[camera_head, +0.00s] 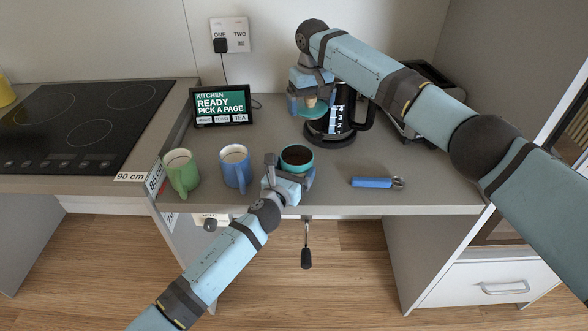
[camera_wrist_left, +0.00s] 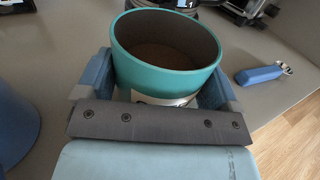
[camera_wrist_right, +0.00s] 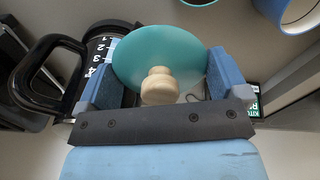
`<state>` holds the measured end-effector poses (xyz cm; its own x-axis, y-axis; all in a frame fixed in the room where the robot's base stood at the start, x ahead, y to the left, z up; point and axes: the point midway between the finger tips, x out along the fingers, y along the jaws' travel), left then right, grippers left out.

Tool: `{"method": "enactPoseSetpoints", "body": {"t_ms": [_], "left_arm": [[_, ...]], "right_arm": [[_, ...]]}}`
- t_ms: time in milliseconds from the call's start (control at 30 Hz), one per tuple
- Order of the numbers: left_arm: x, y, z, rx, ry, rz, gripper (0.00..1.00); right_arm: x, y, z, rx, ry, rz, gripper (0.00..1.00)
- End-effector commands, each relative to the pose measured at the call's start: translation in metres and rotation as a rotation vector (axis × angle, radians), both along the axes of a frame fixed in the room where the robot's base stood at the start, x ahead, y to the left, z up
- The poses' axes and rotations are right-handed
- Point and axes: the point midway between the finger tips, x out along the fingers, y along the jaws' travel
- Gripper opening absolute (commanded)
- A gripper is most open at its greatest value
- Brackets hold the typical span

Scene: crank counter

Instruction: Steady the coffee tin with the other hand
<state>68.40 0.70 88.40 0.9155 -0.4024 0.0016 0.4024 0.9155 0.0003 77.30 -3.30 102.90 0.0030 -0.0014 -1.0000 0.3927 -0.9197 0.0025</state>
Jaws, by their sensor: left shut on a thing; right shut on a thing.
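The teal coffee tin (camera_head: 297,150) stands upright and open on the counter, with brown coffee inside. My left gripper (camera_head: 290,172) is shut on it, one finger on each side; in the left wrist view the tin (camera_wrist_left: 165,70) sits between the fingers, its rim above them. My right gripper (camera_head: 309,101) is shut on the wooden knob of the teal lid (camera_head: 308,112). In the right wrist view the lid (camera_wrist_right: 160,52) and pale knob (camera_wrist_right: 158,86) show between the fingers.
A blue mug (camera_head: 235,172) and a green mug (camera_head: 182,175) stand to the left. A screen (camera_head: 222,106) stands at the back. A crank (camera_head: 306,257) hangs below the counter's front edge.

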Motion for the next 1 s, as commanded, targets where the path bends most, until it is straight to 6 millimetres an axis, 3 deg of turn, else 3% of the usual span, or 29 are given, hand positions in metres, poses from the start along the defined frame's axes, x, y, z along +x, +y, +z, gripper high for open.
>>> {"method": "enactPoseSetpoints", "body": {"t_ms": [167, 200, 233, 567, 1000], "left_arm": [[-0.001, 0.001, -0.005, 0.004, 0.006, 0.001, 0.58], [-0.001, 0.001, -0.005, 0.004, 0.006, 0.001, 0.96], [-0.001, 0.001, -0.005, 0.004, 0.006, 0.001, 1.00], [-0.008, 0.004, -0.003, 0.003, 0.003, 0.001, 1.00], [-0.087, 0.038, -0.003, 0.003, 0.003, 0.000, 1.00]], "right_arm": [[0.000, 0.000, 0.000, 0.000, 0.000, 0.000, 0.64], [0.000, 0.000, 0.000, 0.000, 0.000, 0.000, 0.64], [0.000, 0.000, 0.000, 0.000, 0.000, 0.000, 0.64], [0.000, 0.000, 0.000, 0.000, 0.000, 0.000, 0.64], [0.000, 0.000, 0.000, 0.000, 0.000, 0.000, 0.64]]}}
